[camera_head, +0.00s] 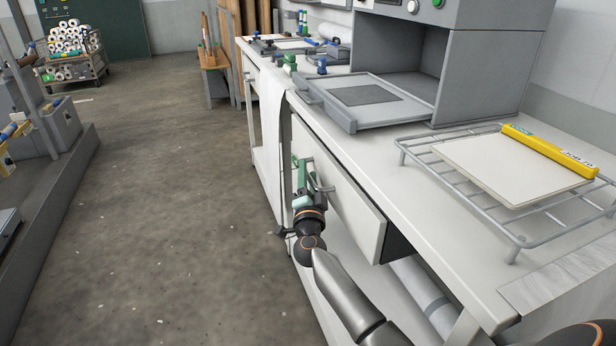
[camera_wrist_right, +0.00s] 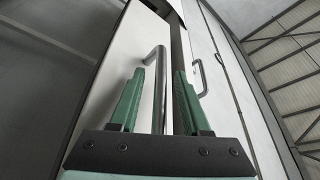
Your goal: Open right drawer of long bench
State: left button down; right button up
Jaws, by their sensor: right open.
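The long bench (camera_head: 402,150) runs along the right side of the head view. Its near, right drawer (camera_head: 350,205) has a white front that stands out from the bench, with a dark gap at its right end. The drawer's metal bar handle (camera_head: 322,180) is on that front. My right gripper (camera_head: 303,165), with green fingers, is at the handle. In the right wrist view the fingers are open, and the handle bar (camera_wrist_right: 158,60) passes between them with space on both sides. Contact cannot be told. My left gripper is not in view.
On the bench are a wire rack (camera_head: 520,240) with a pale board and yellow bar, and a grey press (camera_head: 450,60) with a pulled-out tray (camera_head: 345,117). A white cloth (camera_head: 271,125) hangs over the front edge. The floor (camera_head: 160,210) left of the bench is clear.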

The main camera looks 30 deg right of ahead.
grip_shut()
dwell(0.3)
dwell(1.1)
